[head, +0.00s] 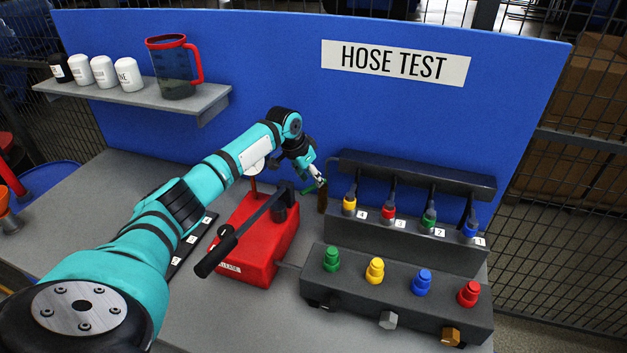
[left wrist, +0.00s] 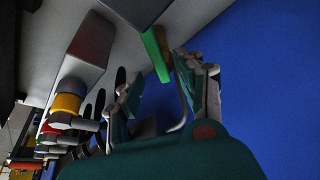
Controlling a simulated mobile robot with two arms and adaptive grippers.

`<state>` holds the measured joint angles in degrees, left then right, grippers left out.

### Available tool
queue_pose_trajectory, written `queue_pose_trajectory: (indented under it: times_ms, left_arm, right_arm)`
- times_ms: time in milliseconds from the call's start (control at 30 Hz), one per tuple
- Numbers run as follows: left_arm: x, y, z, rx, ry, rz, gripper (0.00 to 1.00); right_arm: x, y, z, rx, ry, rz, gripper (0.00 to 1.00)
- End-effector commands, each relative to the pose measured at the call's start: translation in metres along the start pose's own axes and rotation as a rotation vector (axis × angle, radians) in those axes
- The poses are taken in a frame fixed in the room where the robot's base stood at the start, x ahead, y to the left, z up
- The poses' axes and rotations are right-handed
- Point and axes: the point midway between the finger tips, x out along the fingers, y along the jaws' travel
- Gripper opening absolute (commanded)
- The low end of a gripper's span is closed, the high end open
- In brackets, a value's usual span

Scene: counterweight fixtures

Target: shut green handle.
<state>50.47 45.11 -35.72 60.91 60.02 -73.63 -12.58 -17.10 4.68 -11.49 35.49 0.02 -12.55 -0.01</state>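The green handle (head: 309,189) shows as a small green bar at my left gripper's tips, left of the hose manifold. In the left wrist view the green handle (left wrist: 154,50) is a bright green strip, its near end in the gap between the fingertips. My left gripper (head: 319,182) has its fingers apart, and they also show in the left wrist view (left wrist: 160,73). I cannot tell whether a finger touches the handle. The handle's mount is partly hidden by the gripper. My right gripper is not in view.
A red pump (head: 258,240) with a black lever (head: 240,238) stands left of the handle. The hose manifold (head: 450,180) with several coloured hose ends is to the right. A block with coloured plugs (head: 345,282) lies in front. The blue panel (head: 260,60) rises behind.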

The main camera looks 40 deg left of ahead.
Motion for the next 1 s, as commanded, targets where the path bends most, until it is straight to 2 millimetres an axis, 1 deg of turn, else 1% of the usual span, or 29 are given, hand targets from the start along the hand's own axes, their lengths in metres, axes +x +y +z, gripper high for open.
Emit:
queue_pose_trajectory:
  times_ms: [33, 200, 300, 433, 600, 833, 867, 933, 1000]
  left_arm:
    - [-0.011, -0.001, 0.001, 0.001, 0.001, -0.004, 0.38]
    - [-0.049, -0.001, 0.000, 0.001, 0.001, -0.004, 0.38]
    - [-0.068, -0.001, 0.000, 0.001, 0.001, -0.004, 0.38]
    - [-0.086, -0.001, 0.000, 0.000, 0.002, -0.002, 0.38]
    - [-0.097, -0.001, 0.000, 0.000, 0.000, -0.002, 0.38]
    - [-0.098, -0.001, 0.000, 0.000, 0.000, -0.002, 0.38]
    - [-0.098, -0.001, 0.000, 0.000, 0.000, -0.002, 0.37]
    - [-0.097, 0.001, 0.000, 0.006, -0.002, -0.001, 0.28]
    - [-0.096, 0.008, -0.001, 0.036, -0.012, 0.004, 0.19]
  right_arm:
    - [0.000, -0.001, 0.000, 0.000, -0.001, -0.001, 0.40]
    - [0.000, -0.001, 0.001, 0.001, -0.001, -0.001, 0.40]
    - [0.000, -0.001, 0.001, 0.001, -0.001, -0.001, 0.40]
    - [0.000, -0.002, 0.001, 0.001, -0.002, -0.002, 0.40]
    - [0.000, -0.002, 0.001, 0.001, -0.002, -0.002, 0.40]
    - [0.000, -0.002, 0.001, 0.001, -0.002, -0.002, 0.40]
    - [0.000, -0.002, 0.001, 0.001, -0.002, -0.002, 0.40]
    - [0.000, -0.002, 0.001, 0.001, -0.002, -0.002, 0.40]
    - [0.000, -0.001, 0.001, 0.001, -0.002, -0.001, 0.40]
